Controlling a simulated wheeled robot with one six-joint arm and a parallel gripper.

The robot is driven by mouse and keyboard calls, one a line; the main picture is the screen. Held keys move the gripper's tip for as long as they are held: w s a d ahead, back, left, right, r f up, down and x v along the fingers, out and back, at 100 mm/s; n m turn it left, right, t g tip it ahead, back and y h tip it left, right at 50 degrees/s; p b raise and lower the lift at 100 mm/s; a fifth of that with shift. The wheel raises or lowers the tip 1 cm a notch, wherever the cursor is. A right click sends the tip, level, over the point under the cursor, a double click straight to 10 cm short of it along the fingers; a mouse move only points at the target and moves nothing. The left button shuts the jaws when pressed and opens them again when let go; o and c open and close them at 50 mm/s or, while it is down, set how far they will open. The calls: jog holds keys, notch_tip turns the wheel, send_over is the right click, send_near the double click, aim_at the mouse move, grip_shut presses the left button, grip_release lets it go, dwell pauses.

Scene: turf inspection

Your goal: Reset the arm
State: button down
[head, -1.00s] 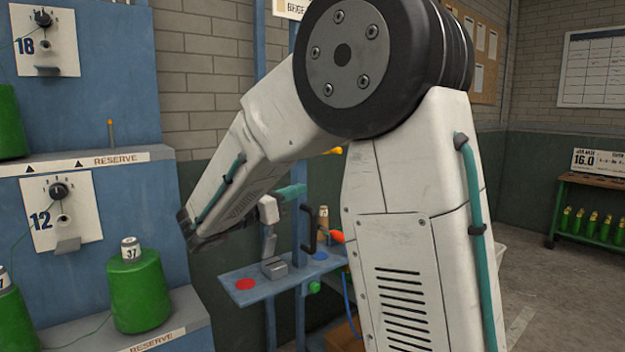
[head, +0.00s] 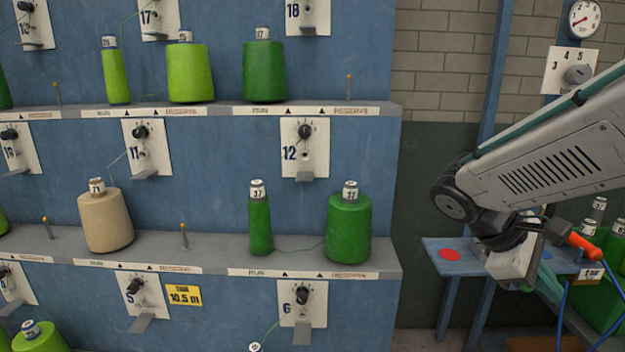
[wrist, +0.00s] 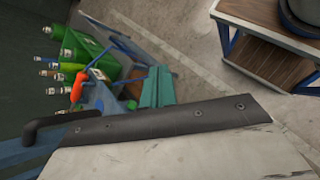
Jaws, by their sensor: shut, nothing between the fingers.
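My arm reaches in from the right edge of the head view, and its white wrist hangs in front of the blue stand with the red disc. My gripper (head: 547,284) is partly hidden behind the wrist there. Its teal fingers also show in the wrist view (wrist: 155,86), side by side, shut and empty. They appear above part of the blue stand (wrist: 110,98); I cannot tell the exact gap.
An orange-handled tool (head: 583,248) and green cones (head: 598,295) are close to the wrist. The blue creel (head: 220,150) with yarn cones fills the left. A wooden-topped table (wrist: 270,30) stands at upper right in the wrist view, with bare floor beside it.

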jog(key=s+a+m+t+y, duration=0.5)
jog(key=s+a+m+y, duration=0.2)
jog(key=s+a, duration=0.4)
jog(key=shift+s+y, duration=0.25)
jog(key=shift+y, duration=0.65)
